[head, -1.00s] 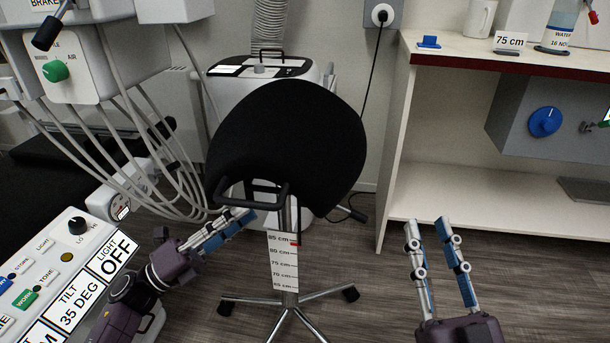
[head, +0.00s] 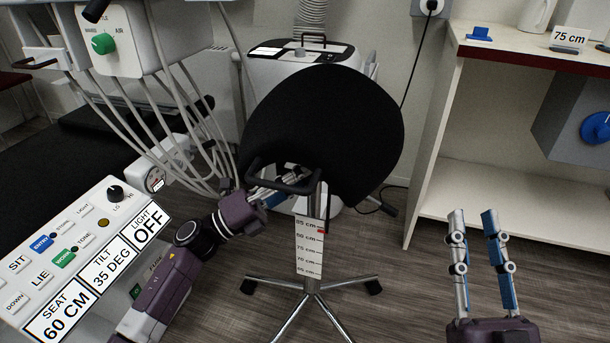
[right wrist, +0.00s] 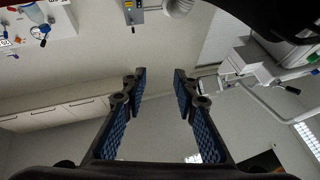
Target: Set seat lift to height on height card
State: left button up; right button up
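The stool's black seat (head: 325,120) stands mid-view in the head view, with a dark loop handle (head: 283,181) at its near edge. Below it, a white height scale (head: 308,250) on the post runs from 85 cm down to about 65 cm. A red mark (head: 320,230) sits just below the 85 cm label. The height card (head: 570,39) on the counter reads 75 cm. My left gripper (head: 290,178) is at the loop handle, its fingertips partly hidden by handle and seat; whether it grips is unclear. My right gripper (head: 474,214) is open and empty, apart from the stool.
A control panel (head: 75,260) at lower left reads SEAT 60 CM, TILT 35 DEG, LIGHT OFF. A white shelf unit (head: 440,150) stands right of the stool. A white cabinet (head: 270,75) with hoses stands behind. The floor around the stool's base (head: 312,288) is mostly clear.

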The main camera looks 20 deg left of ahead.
pick_arm(q)
grip_shut()
